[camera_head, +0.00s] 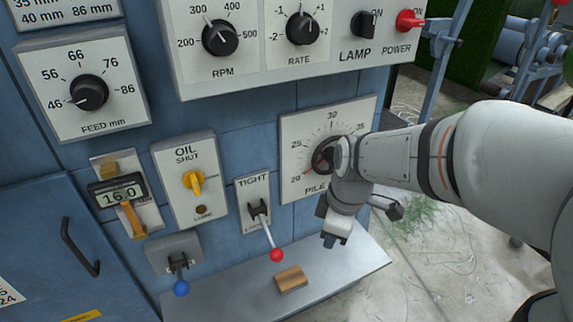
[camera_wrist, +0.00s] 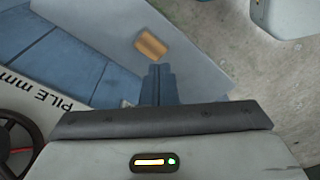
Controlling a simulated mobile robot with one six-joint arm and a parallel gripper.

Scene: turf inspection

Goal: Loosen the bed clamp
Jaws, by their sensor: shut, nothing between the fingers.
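The clamp lever (camera_head: 267,235) has a red ball knob (camera_head: 277,255) and sits on a small white plate (camera_head: 252,190) marked TIGHT at the top, with a partly hidden word at the bottom. The lever slants down and a little right from its pivot, its knob low near the shelf. My gripper (camera_head: 332,238) is to the right of the lever, apart from it, below the PILE dial. In the wrist view its fingers (camera_wrist: 158,84) are closed together with nothing between them. The lever is not visible in the wrist view.
A wooden block (camera_head: 290,279) lies on the grey shelf (camera_head: 345,270) under the panel. A blue-knobbed lever (camera_head: 181,288) is lower left. The PILE dial (camera_head: 300,155) is partly behind my arm. The yellow oil knob (camera_head: 194,182) is left of the clamp plate.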

